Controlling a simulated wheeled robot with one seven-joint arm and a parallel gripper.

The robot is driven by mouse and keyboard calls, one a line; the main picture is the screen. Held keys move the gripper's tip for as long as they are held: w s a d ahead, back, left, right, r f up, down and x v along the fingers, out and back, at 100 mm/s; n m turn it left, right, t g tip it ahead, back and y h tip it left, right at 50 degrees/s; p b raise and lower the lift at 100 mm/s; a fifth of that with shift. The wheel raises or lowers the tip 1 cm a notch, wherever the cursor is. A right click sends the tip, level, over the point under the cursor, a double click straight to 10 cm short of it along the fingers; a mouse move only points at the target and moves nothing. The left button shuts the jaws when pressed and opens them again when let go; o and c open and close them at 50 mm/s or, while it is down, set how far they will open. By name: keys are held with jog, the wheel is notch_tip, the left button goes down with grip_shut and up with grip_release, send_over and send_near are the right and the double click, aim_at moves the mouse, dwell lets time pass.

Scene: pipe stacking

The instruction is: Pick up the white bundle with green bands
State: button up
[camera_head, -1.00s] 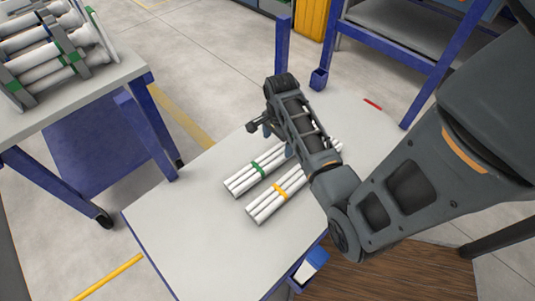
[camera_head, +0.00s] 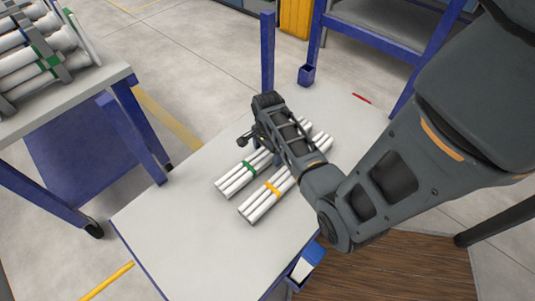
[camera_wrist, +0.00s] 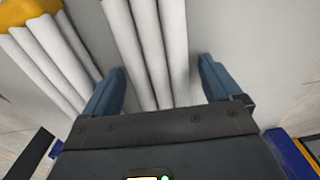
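The white bundle with a green band (camera_head: 249,167) lies on the light table, partly hidden under my arm in the head view. In the wrist view its white pipes (camera_wrist: 150,45) run between my two fingers; its green band is out of that view. My gripper (camera_wrist: 162,85) is open, with one blue-grey finger on each side of these pipes. A gap shows beside the right finger; whether the left finger touches the pipes I cannot tell. In the head view my fingers are mostly hidden behind my wrist.
A white bundle with a yellow band (camera_head: 273,190) lies close beside it and shows at the left in the wrist view (camera_wrist: 40,60). The table's (camera_head: 170,220) near left part is clear. A second table (camera_head: 75,100) at the left holds a rack of pipes (camera_head: 40,50).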

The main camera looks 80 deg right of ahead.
jog(key=c, duration=1.2)
jog(key=shift+r, duration=0.1)
